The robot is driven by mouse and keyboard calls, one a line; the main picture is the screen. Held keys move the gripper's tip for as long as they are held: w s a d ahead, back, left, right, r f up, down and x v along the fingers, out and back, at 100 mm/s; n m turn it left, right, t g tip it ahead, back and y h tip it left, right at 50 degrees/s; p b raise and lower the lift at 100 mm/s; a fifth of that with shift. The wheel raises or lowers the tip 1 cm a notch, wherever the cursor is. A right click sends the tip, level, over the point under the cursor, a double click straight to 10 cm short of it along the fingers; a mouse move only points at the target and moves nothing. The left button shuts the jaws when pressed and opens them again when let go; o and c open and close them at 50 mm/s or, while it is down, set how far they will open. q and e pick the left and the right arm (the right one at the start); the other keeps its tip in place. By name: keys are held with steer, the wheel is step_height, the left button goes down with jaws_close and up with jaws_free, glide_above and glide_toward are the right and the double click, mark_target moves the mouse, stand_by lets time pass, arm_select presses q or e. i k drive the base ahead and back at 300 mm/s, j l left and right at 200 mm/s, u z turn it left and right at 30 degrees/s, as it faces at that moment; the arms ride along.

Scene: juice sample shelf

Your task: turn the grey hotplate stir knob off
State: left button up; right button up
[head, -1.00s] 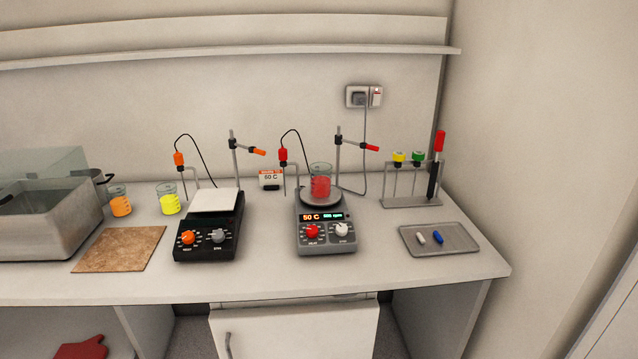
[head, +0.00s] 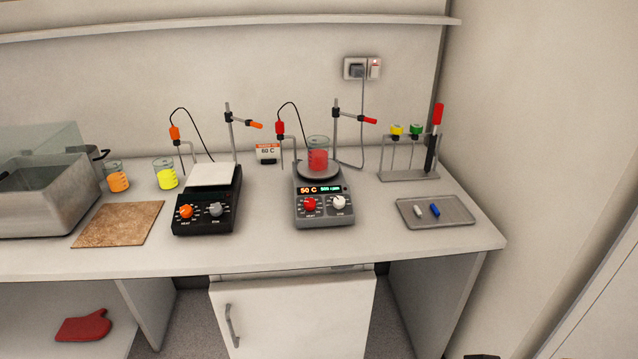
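The grey hotplate (head: 323,213) stands at the middle of the bench. Its display is lit and reads 50 C, with smaller green text beside it. Its front has a red knob (head: 310,204) on the left and a white stir knob (head: 338,202) on the right. The exact angle of the white knob is too small to tell. A beaker of red liquid (head: 318,158) sits on its round top plate. Neither gripper can be made out in the head view; small dark and orange bits at the bottom right edge are too cut off to identify.
A tray (head: 452,217) with two small bars and a rack (head: 408,176) are to the right. A clamp stand (head: 335,135) and red probe (head: 280,130) rise behind the grey hotplate. The bench front is clear.

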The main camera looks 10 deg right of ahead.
mark_target(338, 202)
steer(key=i+l+u, duration=0.5)
steer(key=i+l, duration=0.15)
steer(key=l, duration=0.2)
